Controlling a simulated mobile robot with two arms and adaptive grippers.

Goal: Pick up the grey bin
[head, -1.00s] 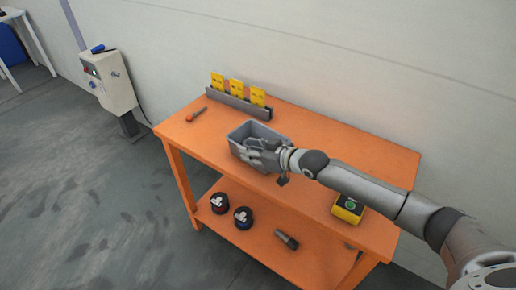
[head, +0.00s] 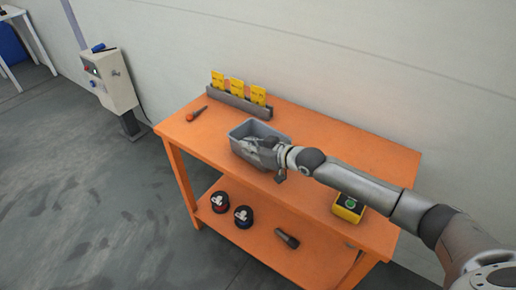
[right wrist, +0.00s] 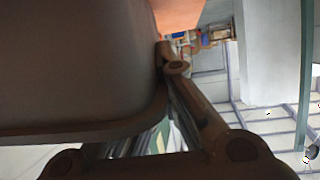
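The grey bin (head: 243,130) is an open box on the upper top of the orange table, near its middle. My right gripper (head: 258,150) is at the bin's near right side, with its fingers over the rim. In the right wrist view the bin (right wrist: 75,65) fills the left half as a dark wall. One finger of the right gripper (right wrist: 166,60) lies against the wall's edge, angled inward. The other finger is hidden behind the bin. The gripper looks shut on the bin's wall. The bin appears to rest on the table. My left gripper is out of view.
The orange table (head: 365,165) also holds a grey rack (head: 238,103) with yellow cards, a screwdriver (head: 196,114) and a yellow box with a green button (head: 348,207). Two dark spools (head: 231,210) and a dark tool (head: 287,238) lie on the lower shelf.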

